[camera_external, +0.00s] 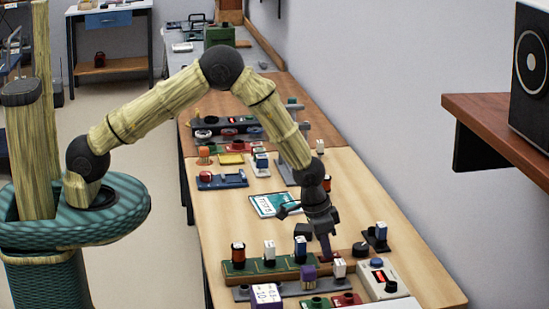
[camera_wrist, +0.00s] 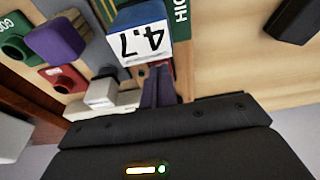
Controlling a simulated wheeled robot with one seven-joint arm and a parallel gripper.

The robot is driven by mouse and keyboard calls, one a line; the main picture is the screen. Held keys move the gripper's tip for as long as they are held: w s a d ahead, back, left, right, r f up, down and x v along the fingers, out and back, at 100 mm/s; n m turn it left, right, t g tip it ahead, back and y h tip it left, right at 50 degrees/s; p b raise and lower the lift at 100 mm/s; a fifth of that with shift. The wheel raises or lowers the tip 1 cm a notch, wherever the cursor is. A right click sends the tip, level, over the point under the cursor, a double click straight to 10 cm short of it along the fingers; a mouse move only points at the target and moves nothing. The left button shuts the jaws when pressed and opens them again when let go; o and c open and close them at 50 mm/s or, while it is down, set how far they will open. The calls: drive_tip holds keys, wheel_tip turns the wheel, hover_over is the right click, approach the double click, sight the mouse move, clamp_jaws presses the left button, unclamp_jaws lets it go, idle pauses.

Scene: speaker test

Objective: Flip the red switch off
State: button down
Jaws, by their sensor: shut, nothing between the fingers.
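My gripper (camera_external: 327,254) is shut and empty, pointing down over the near part of the wooden table. Its closed fingertips also show in the wrist view (camera_wrist: 158,85), beside a blue-and-white block marked 4.7 (camera_wrist: 145,42). That block (camera_external: 300,251) stands on a long green board (camera_external: 262,266). A low red piece (camera_external: 346,299) lies at the table's near end, and a red piece shows at the left in the wrist view (camera_wrist: 62,78). Whether the fingers touch anything is unclear.
A white block (camera_external: 339,268) and a purple block (camera_external: 310,272) stand close to my fingers. A wall shelf (camera_external: 490,125) holds a speaker.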

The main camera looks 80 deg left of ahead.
sight(323, 258)
drive_tip(key=p+v, duration=0.1)
drive_tip(key=v, duration=0.1)
drive_tip(key=p+v, duration=0.1)
drive_tip(key=v, duration=0.1)
drive_tip(key=shift+w+r+p, duration=0.15)
drive_tip(key=shift+w+p, duration=0.05)
drive_tip(key=shift+p, duration=0.2)
drive_tip(key=s+r+b, duration=0.2)
drive_tip(key=s+r, duration=0.3)
drive_tip(key=r, duration=0.3)
drive_tip(key=shift+r, duration=0.25)
drive_tip(key=s+a+r, duration=0.3)
drive_tip(key=s, duration=0.4)
drive_tip(key=s+a+r+p, duration=0.1)
drive_tip(key=s+a+r, duration=0.1)
drive_tip(key=s, duration=0.5)
drive_tip(key=s+a+r+p, duration=0.1)
drive_tip(key=s+a+r, duration=0.2)
drive_tip(key=s, duration=0.4)
drive_tip(key=shift+s+a+r, duration=0.25)
drive_tip(key=shift+a+r, duration=0.1)
drive_tip(key=shift+a, duration=0.25)
idle(1.2)
